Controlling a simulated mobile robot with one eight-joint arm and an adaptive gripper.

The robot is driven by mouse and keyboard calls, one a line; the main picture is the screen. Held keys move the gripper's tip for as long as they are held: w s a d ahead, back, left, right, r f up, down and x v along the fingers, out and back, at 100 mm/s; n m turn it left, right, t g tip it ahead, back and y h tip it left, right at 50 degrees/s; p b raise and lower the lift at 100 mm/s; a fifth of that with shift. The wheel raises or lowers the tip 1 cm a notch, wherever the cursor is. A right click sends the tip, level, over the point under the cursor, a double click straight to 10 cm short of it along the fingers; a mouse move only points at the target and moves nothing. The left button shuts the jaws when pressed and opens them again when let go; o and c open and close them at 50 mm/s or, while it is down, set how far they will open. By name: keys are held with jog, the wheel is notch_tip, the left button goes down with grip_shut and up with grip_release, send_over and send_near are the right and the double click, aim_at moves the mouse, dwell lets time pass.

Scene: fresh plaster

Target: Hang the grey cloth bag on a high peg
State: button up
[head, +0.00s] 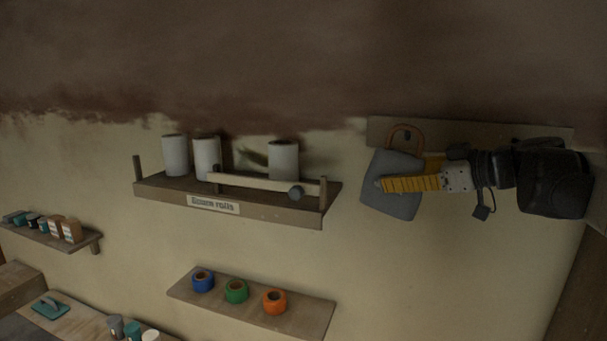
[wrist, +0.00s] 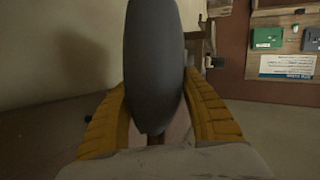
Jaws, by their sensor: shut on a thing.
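The grey cloth bag (head: 392,205) is up against the right part of the wall in the head view, slightly tilted, its orange-brown handle loop standing up above it. My gripper (head: 384,184) is shut on the bag's body from the right. In the wrist view the bag (wrist: 155,50) is a grey bulge between the two yellow fingers. A wooden peg rail (head: 380,130) runs behind the loop. A dark peg (head: 407,136) shows inside the loop's outline. I cannot tell whether the loop is around the peg or only in front of it.
A shelf (head: 270,208) with white rolls and a rail is left of the bag. A lower shelf (head: 300,316) holds blue, green and orange tape rolls. The wall below the bag is clear.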

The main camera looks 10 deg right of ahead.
jog(key=shift+w+d+r, duration=0.1)
jog(key=shift+w+d, duration=0.25)
jog(key=shift+w, duration=0.2)
jog(key=shift+w+d, duration=0.3)
jog(key=shift+w, duration=0.2)
jog(key=shift+w+d, duration=0.7)
jog(key=shift+w, duration=0.15)
jog(key=w+d, duration=0.2)
jog(key=w, duration=0.1)
jog(key=w+d, duration=0.1)
jog(key=shift+w+r, duration=0.15)
jog(key=shift+w, duration=0.1)
dwell(1.1)
jog(key=shift+w+d+r+p, duration=0.2)
jog(key=shift+d+r+p, duration=0.05)
jog(key=shift+r+p, duration=0.1)
dwell(0.8)
jog(key=shift+s+f+b, duration=0.1)
jog(key=shift+f+b, duration=0.3)
jog(key=shift+f, duration=0.15)
